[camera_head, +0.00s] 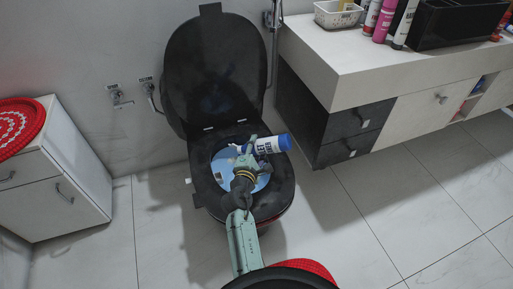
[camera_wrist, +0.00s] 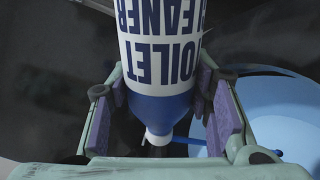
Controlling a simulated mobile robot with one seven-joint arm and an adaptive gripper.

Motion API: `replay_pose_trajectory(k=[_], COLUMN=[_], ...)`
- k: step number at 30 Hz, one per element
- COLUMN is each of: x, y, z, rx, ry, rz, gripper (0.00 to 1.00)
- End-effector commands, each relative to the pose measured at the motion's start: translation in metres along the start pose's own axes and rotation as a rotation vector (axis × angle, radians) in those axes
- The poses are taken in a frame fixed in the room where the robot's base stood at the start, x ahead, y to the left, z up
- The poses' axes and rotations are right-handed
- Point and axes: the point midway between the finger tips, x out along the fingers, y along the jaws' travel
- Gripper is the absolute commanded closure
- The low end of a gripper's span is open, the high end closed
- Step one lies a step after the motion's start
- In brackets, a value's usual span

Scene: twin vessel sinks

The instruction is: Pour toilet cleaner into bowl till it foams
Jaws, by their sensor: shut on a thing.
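The toilet cleaner bottle (camera_head: 268,146) is white with a blue base and blue shoulder. My gripper (camera_head: 254,152) is shut on it and holds it tipped over the toilet bowl, base to the right and neck toward the left. The bottle also shows in the wrist view (camera_wrist: 163,45), between the purple finger pads, its white nozzle at the lower end. A thin blue streak lies beside the nozzle; I cannot tell whether it is liquid. The toilet (camera_head: 282,190) has its black lid up. Light blue shows inside the bowl (camera_wrist: 275,110); my arm and the bottle hide part of it.
A vanity counter (camera_head: 345,60) with bottles, a white basket (camera_head: 338,15) and a black box (camera_head: 455,25) stands at right. A white cabinet (camera_head: 60,180) with a red mat (camera_head: 18,125) stands at left. Tiled floor (camera_head: 350,225) is clear at right.

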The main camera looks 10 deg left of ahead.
Motion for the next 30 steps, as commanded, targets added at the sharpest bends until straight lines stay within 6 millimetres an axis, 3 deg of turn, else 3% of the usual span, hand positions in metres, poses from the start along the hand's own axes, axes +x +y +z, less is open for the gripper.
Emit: replay_pose_trajectory(k=[5, 16, 30], x=[0.0, -0.003, -0.003], y=[0.007, 0.015, 0.012], z=[0.005, 0.013, 0.012], rx=[0.069, 0.473, 0.502], ry=[0.009, 0.075, 0.081], rz=[0.002, 0.001, 0.001], gripper=[0.93, 0.93, 0.93])
